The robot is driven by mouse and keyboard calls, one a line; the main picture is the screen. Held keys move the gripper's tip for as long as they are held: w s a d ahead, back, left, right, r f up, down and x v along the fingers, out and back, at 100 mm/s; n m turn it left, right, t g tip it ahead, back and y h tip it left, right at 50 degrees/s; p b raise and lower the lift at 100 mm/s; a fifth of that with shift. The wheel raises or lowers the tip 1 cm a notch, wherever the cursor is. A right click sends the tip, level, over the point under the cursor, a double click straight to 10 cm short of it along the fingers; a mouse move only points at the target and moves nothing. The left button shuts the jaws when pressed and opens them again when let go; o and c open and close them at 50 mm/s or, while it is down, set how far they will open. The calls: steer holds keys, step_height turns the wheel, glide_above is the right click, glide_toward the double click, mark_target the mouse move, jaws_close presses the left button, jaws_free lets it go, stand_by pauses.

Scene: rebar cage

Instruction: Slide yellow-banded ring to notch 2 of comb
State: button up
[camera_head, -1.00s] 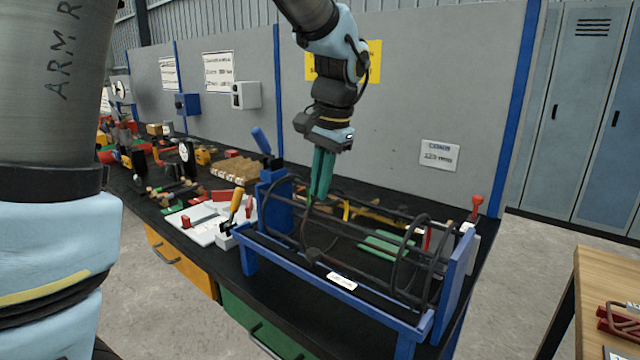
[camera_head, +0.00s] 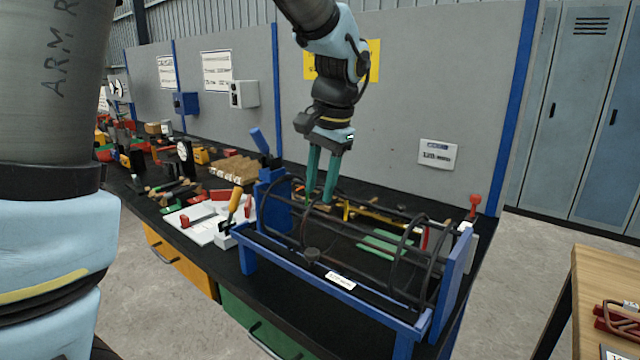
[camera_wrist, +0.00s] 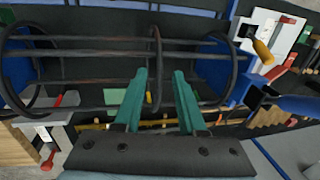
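The rebar cage (camera_head: 375,232) lies in a blue stand (camera_head: 285,269) on the bench, with dark rings around long straight bars. My gripper (camera_head: 318,202) has two teal fingers, spread apart and pointing down at the cage's left half. In the wrist view a dark ring (camera_wrist: 155,42) runs down towards the gap between my open fingertips (camera_wrist: 159,72); contact cannot be told. A small yellow patch (camera_wrist: 149,97) shows between the fingers; whether it is the ring's band is unclear. Other rings (camera_head: 407,262) stand near the right end. Comb notches cannot be made out.
A blue upright clamp (camera_head: 271,160) stands at the cage's left end, and a blue end plate (camera_head: 457,272) at its right. A yellow-handled tool (camera_head: 235,202) and white board (camera_head: 197,220) lie left. Green strips (camera_head: 385,245) lie under the cage. Clutter fills the bench's far left.

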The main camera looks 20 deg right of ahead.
step_height(320, 180, up, 11)
steer(key=s+d+b, duration=0.1)
steer(key=shift+s+f, duration=0.2)
steer(key=shift+s, duration=0.2)
steer(key=shift+f, duration=0.1)
stand_by(0.4)
